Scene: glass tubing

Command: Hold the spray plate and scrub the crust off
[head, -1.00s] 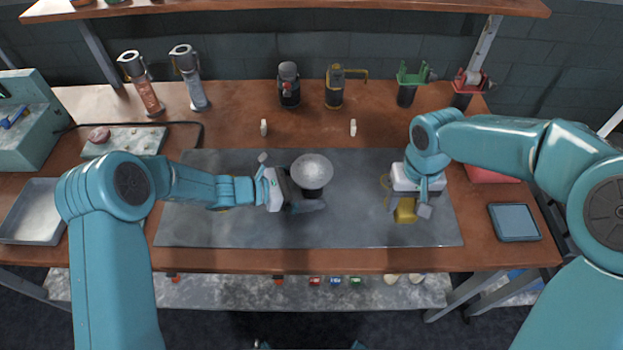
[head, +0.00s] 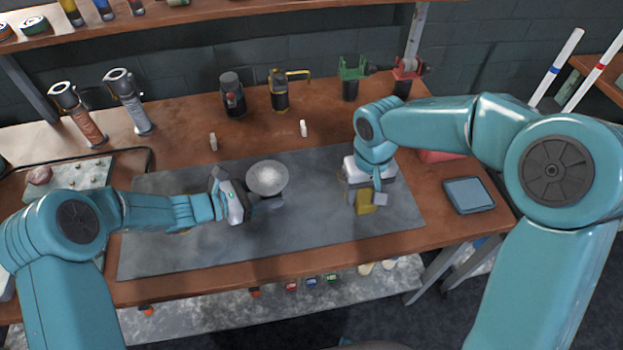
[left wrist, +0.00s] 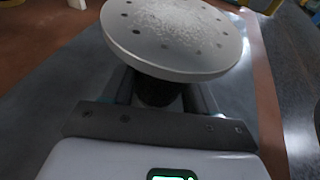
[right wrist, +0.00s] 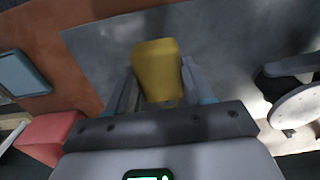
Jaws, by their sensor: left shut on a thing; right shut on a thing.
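The spray plate (head: 267,178) is a round pale disc with small holes around its rim, on a dark stem. In the left wrist view the plate (left wrist: 125,40) carries a whitish speckled crust (left wrist: 180,22) over its middle and far side. My left gripper (head: 250,200) is shut on the spray plate's dark stem (left wrist: 157,92), below the disc, over the grey mat. My right gripper (right wrist: 160,95) is shut on a yellow block (right wrist: 157,68), which also shows in the head view (head: 366,203) over the mat's right part. The block is apart from the plate. Its underside is hidden.
The grey mat (head: 300,220) is clear between the grippers. Two small white pegs stand behind it, one of them on the right (head: 303,128). A blue-grey tablet (head: 469,195) lies at right, near a red item (head: 440,156). Bottles and stands line the back.

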